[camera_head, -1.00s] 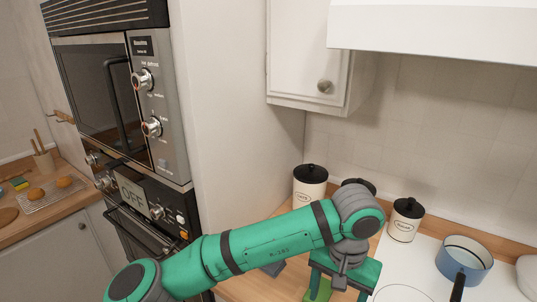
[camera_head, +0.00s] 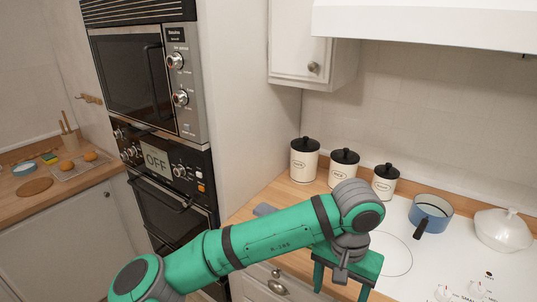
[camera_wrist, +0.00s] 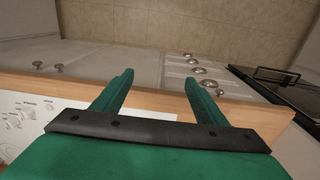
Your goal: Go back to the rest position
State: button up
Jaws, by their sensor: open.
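My green arm reaches across the lower middle of the head view. My gripper (camera_head: 341,287) hangs from its end above the front part of the worktop and hob. In the wrist view, the two green fingers of my gripper (camera_wrist: 158,80) stand well apart, with nothing between them. The fingers appear clear of the counter edge and of every object. My arm hides part of the wooden worktop (camera_head: 285,200) and the cabinet fronts below.
A wall oven tower (camera_head: 165,160) with closed doors stands at left. Three lidded canisters (camera_head: 304,160) line the back wall. A blue saucepan (camera_head: 432,214) and a white lidded dish (camera_head: 503,230) stand at right. A white upper cabinet (camera_head: 312,45) hangs above.

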jog(key=w+d+r+n+t+h, duration=0.1)
jog(key=d+t+h, duration=0.2)
jog(key=d+h, duration=0.6)
jog(key=w+d+r+n+t+h, duration=0.1)
jog(key=d+r+n+t+h, duration=0.1)
jog(key=d+h, duration=0.65)
jog(key=s+a+f+n+t+y, duration=0.3)
jog(key=a+f+n+t+y, duration=0.25)
jog(key=a+f, duration=0.3)
jog(key=s+a+f+n+t+y, duration=0.3)
jog(key=a+f+n+t+y, duration=0.25)
jog(key=a+f+y, duration=0.35)
jog(key=s+a+f+m+y, duration=0.1)
jog(key=s+a+f+m, duration=0.1)
jog(key=s+a, duration=0.5)
jog(key=s+a+f+m+y, duration=0.2)
jog(key=s+a+m, duration=0.3)
jog(key=s, duration=1.1)
jog(key=a+f, duration=0.1)
jog(key=a, duration=0.2)
jog(key=shift+s+a+f+g, duration=0.2)
jog(key=shift+s+a+g, duration=0.05)
jog(key=shift+a+g, duration=0.05)
